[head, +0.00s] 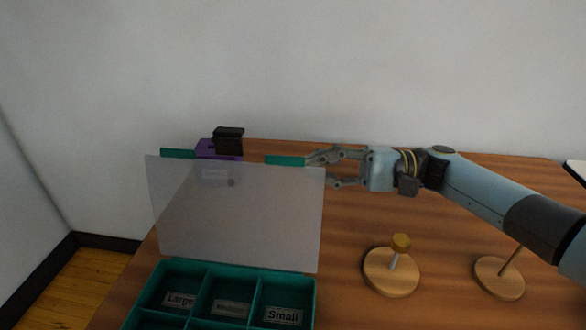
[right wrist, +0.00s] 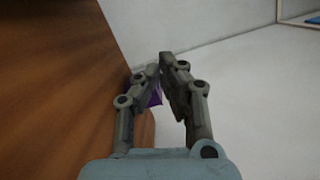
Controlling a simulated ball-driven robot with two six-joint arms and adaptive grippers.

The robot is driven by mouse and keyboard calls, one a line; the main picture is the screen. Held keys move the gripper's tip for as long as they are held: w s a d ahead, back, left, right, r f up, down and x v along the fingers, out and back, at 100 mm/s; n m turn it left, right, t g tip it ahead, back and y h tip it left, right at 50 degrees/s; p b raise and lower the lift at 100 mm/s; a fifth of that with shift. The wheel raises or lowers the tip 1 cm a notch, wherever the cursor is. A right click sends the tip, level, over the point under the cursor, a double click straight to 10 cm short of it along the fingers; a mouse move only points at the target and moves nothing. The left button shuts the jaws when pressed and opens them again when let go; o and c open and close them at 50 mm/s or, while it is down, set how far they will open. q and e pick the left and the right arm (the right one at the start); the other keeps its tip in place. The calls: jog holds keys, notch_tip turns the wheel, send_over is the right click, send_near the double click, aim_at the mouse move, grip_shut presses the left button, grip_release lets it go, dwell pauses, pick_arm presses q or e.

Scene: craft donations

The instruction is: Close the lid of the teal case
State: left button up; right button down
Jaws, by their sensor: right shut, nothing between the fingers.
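The teal case (head: 255,270) stands at the front of the table, with labelled compartments, "Large" and "Small" among them. Its frosted, see-through lid (head: 240,215) stands open, raised roughly upright at the case's back edge. Teal pieces (head: 286,161) show along the lid's top. My right gripper (head: 316,168) is at the lid's upper right corner, fingers pointing left. Its lower fingertip seems hidden behind the lid; I cannot tell if it touches. In the right wrist view the fingers (right wrist: 161,65) come together with nothing held. My left gripper is not in view.
A purple object (head: 205,150) with a black top (head: 228,140) stands behind the lid; purple also shows beyond the fingers in the wrist view (right wrist: 156,97). Two round wooden stands (head: 380,283) (head: 490,284) are right of the case. Table between lid and wall is mostly clear.

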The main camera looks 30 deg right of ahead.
aim_at(257, 174)
jog(key=a+p, duration=0.1)
jog(key=a, duration=0.2)
jog(key=a+r, duration=0.1)
jog(key=a, duration=0.3)
jog(key=a+p, duration=0.1)
jog(key=a, duration=0.2)
jog(key=shift+w+a+r+p, duration=0.15)
jog(key=shift+w+r+p, duration=0.15)
jog(key=shift+r, duration=0.1)
